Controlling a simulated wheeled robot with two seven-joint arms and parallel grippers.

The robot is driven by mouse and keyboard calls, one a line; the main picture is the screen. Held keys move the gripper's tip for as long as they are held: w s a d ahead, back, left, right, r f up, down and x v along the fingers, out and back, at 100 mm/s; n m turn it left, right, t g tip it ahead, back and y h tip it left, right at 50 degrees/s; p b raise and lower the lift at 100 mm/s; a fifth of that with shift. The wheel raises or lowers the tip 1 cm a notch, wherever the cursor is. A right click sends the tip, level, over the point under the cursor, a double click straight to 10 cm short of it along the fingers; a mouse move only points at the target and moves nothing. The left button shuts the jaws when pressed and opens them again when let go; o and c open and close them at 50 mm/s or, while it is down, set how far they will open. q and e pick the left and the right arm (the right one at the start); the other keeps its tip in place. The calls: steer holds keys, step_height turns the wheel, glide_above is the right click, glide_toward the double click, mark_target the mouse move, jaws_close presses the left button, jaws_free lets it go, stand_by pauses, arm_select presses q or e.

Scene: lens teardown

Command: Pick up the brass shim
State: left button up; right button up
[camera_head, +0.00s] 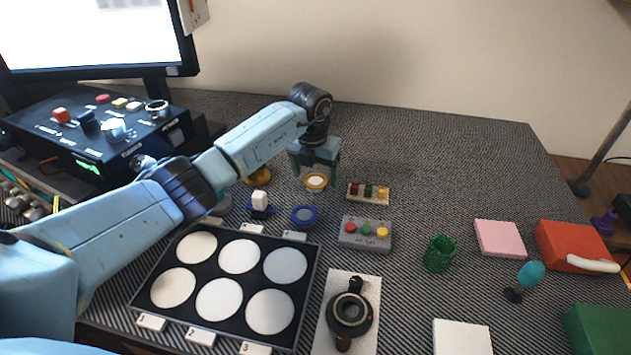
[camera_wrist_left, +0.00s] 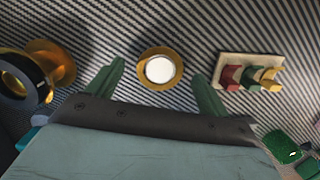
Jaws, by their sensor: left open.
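The brass shim (camera_head: 316,181) is a flat gold ring around a white centre, lying on the striped mat. In the left wrist view the brass shim (camera_wrist_left: 160,69) shows whole, roughly centred ahead of the fingers. My left gripper (camera_head: 315,165) is open and points down just behind and above the shim. In the left wrist view its two green fingers (camera_wrist_left: 160,85) stand apart, one on each side of the shim, with nothing between them held. I cannot tell how high the fingertips are above the mat. My right gripper is not in view.
A small block with coloured pegs (camera_head: 368,193) lies right of the shim, a blue ring (camera_head: 304,216) in front. A brass part (camera_wrist_left: 55,65) stands left. A black six-well tray (camera_head: 312,262) and grey button box (camera_head: 366,235) lie nearer. The mat's back right is clear.

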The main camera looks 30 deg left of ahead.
arm_select(q)
steer(key=shift+f, duration=0.25)
stand_by(0.3)
steer(key=shift+c, duration=0.3)
steer(key=c, duration=1)
